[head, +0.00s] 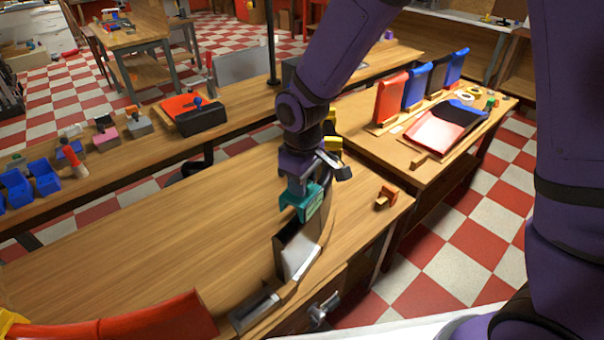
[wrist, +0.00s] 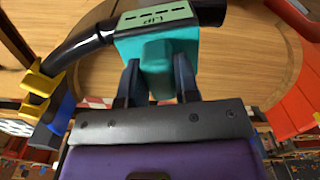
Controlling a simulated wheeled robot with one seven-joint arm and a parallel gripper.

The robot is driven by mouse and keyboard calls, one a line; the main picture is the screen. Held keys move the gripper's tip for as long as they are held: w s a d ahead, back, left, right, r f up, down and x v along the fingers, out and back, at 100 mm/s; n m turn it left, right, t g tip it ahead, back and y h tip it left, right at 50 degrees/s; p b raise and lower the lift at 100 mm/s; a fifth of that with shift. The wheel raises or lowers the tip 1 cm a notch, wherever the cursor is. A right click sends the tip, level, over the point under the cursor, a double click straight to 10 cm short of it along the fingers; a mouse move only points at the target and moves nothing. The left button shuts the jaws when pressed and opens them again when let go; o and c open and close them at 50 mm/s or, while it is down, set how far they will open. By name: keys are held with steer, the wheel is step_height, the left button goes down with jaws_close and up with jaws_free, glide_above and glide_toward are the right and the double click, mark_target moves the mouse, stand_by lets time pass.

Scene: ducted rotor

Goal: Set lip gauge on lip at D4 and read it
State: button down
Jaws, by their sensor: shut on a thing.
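The teal lip gauge (head: 306,204) is held in my gripper (head: 301,180) above the wooden bench, by the upper end of a curved duct wall. In the wrist view my gripper (wrist: 156,82) has its two dark fingers either side of the teal gauge body (wrist: 165,58). The gauge's pale green display (wrist: 157,17) reads "LIP" with a row of dashes. A black curved lip (wrist: 85,42) runs beside and behind the gauge. I cannot tell whether the gauge touches it. No D4 mark is legible.
A dark panel with a white face (head: 297,252) stands below the gauge. A red curved segment (head: 160,322) lies at the front left. A yellow clamp (wrist: 40,82) grips the lip's left end. A small orange-and-wood block (head: 386,197) sits right. The bench's left middle is clear.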

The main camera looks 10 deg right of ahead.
steer(key=shift+f, duration=2.25)
steer(key=shift+f, duration=0.3)
steer(key=c, duration=0.8)
jaws_free()
step_height(320, 180, up, 11)
steer(key=shift+f, duration=0.1)
